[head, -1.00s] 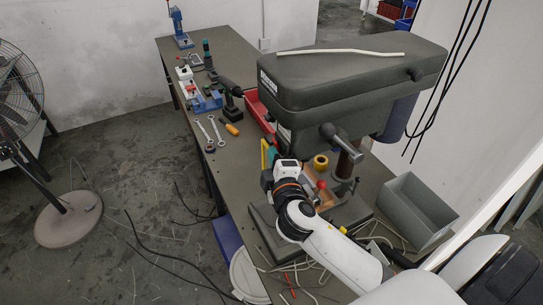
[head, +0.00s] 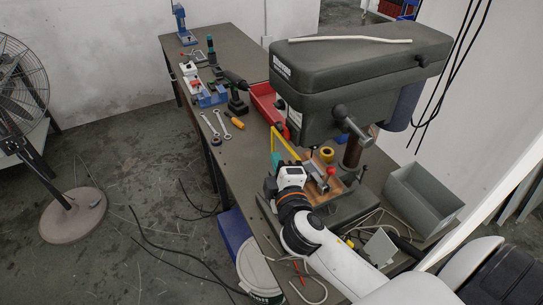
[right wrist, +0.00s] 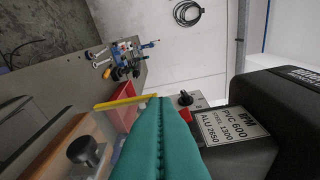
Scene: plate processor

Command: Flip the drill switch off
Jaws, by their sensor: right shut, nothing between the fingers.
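The dark drill press (head: 350,75) stands on the workbench, and its head fills the right of the right wrist view (right wrist: 290,120). In that view a small light panel on the drill's side carries a black knob (right wrist: 185,98). A red part (right wrist: 186,117), perhaps the switch, shows just below it, partly hidden by my fingers. My right gripper (head: 277,152) is in front of the drill's left side. Its teal fingers (right wrist: 160,100) are shut and empty, with the tips close to the panel in the picture. I cannot tell whether they touch it. My left gripper is out of view.
A yellow frame (head: 286,141) stands beside the right gripper. A red bin (head: 263,101) is behind it. A grey open box (head: 425,195) is at the right. Wrenches (head: 213,128) and a cordless drill (head: 237,98) lie farther back on the bench (head: 225,55).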

